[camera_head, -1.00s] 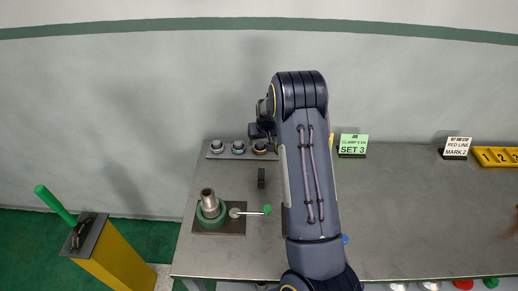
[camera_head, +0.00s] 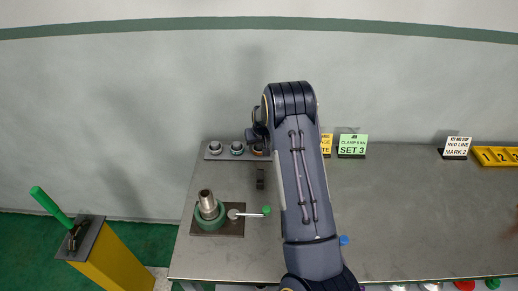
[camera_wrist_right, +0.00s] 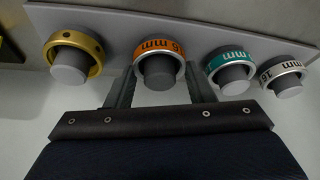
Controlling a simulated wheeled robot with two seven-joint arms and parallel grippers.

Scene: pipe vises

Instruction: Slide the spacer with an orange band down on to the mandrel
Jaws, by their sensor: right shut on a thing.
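The spacer with an orange band (camera_wrist_right: 160,45) sits around a grey peg on the rack in the right wrist view. My right gripper (camera_wrist_right: 160,73) is shut on this spacer, one finger on each side. In the head view the gripper (camera_head: 256,138) is mostly hidden by its own arm, just above the orange-banded spacer (camera_head: 258,151) at the right of the visible rack. The mandrel (camera_head: 207,199) stands upright in a green ring on a dark plate, front left on the table. My left gripper is not in view.
The rack (camera_head: 226,156) also holds a teal-banded spacer (camera_wrist_right: 229,60), a silver one (camera_wrist_right: 283,70) and a gold one (camera_wrist_right: 75,45). A lever with a green knob (camera_head: 266,210) extends right from the mandrel base. A small dark block (camera_head: 260,179) stands between rack and lever.

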